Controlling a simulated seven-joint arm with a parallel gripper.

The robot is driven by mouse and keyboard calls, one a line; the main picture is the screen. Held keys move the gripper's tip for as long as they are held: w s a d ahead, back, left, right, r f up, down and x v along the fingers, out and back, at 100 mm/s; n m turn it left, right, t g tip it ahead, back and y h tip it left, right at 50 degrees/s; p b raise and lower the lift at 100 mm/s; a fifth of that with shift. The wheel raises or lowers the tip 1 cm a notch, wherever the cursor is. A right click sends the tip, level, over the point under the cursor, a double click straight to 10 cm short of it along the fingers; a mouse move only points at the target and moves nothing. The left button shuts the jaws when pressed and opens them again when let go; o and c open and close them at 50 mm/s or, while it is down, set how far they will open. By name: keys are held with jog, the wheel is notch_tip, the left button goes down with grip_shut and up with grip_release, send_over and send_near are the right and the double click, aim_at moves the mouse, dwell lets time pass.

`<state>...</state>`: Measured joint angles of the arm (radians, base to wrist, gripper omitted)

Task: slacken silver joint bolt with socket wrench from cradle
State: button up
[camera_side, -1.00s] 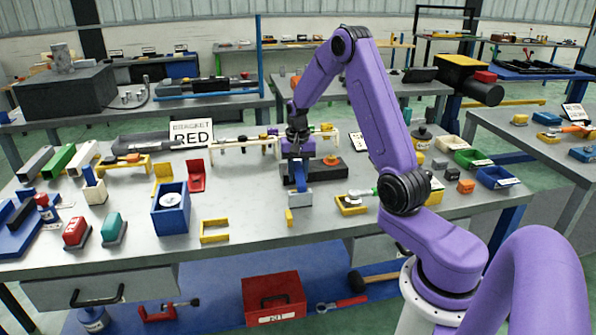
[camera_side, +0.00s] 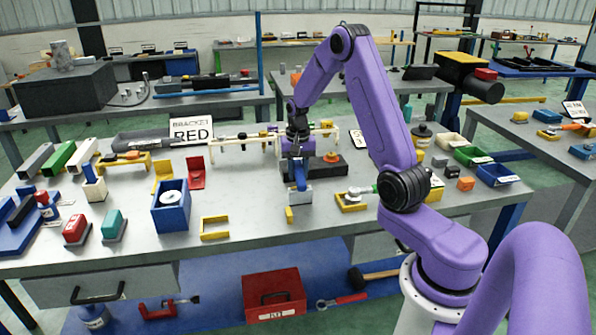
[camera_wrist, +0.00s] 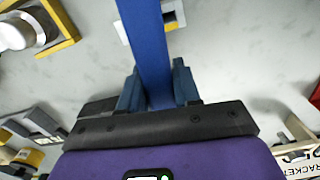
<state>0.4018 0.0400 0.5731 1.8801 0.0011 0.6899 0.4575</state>
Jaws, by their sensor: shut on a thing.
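My gripper (camera_wrist: 158,88) is shut on a blue bar (camera_wrist: 147,40), which runs away from the jaws toward a pale grey block with yellow edges (camera_wrist: 155,14). In the side view the blue bar (camera_side: 300,176) points down at the front of the work, by a light grey block (camera_side: 294,197); I cannot tell whether they touch. I cannot make out whether the bar is the socket wrench. A yellow cradle (camera_side: 352,207) to the right holds a silver round piece (camera_side: 354,194), also in the wrist view (camera_wrist: 14,34). The silver joint bolt cannot be told apart.
A cream rail frame (camera_side: 228,146) stands behind my gripper, with a black block (camera_side: 330,167) to its right. A blue box (camera_side: 170,212) and a yellow bracket (camera_side: 214,230) are on the left. Green and blue bins (camera_side: 495,176) are at right. The bench front is fairly clear.

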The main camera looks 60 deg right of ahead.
jog(key=shift+d, duration=0.1)
grip_shut()
jog(key=shift+s+d+n, duration=0.4)
jog(key=shift+s+n, duration=0.1)
jog(key=shift+n, duration=0.5)
jog(key=shift+s+d+n, duration=0.45)
jog(key=shift+d+n, duration=0.1)
jog(key=shift+n, duration=0.35)
jog(key=shift+d, duration=0.1)
jog(key=shift+s+d+n, duration=0.15)
jog(key=shift+d+n, duration=0.1)
jog(key=shift+n, duration=0.15)
jog(key=shift+s+d+n, duration=0.2)
jog(key=shift+d+n, duration=0.1)
jog(key=shift+n, duration=0.2)
jog(key=shift+d, duration=0.1)
